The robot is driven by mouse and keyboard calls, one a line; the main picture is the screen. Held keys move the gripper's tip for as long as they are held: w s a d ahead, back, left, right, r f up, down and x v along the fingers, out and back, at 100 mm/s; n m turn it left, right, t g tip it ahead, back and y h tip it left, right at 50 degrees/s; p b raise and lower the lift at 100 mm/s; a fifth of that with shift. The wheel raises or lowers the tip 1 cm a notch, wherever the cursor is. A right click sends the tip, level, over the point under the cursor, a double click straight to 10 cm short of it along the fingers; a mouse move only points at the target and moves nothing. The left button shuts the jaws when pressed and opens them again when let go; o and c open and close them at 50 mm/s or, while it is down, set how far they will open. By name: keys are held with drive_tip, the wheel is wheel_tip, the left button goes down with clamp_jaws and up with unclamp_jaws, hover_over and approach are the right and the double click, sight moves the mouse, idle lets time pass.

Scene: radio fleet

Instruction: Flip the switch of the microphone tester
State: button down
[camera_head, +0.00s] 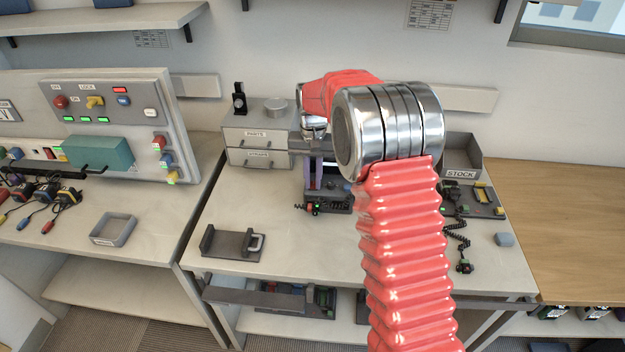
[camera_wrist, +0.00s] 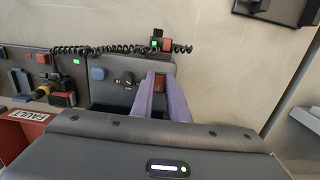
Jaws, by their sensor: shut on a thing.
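The microphone tester (camera_wrist: 120,76) is a dark grey panel at the upper middle of the wrist view, with a blue button, a black knob and a red switch (camera_wrist: 160,83). It also shows, partly hidden by my arm, in the head view (camera_head: 328,191). My gripper (camera_wrist: 163,86) has purple fingers reaching down to the panel. They are shut on the red switch, one on each side of it. The fingers show small in the head view (camera_head: 315,183). Which way the switch is tilted cannot be told.
A hand microphone with a green light (camera_wrist: 157,42) and coiled cord lies beside the panel. A red FAULT tray (camera_wrist: 20,116) is left in the wrist view. Grey drawers (camera_head: 256,137) stand behind, and a STOCK bin (camera_head: 461,173) right.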

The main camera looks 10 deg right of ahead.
drive_tip(key=shift+w+d+g+y, duration=0.1)
drive_tip(key=shift+w+g+y, duration=0.25)
drive_tip(key=shift+g, duration=0.65)
drive_tip(key=shift+r, duration=0.1)
drive_tip(key=c, duration=1.7)
unclamp_jaws()
drive_tip(key=shift+w+v, duration=0.15)
drive_tip(key=shift+v, duration=3.25)
drive_tip(key=shift+w+v, duration=0.2)
drive_tip(key=shift+v, duration=3.2)
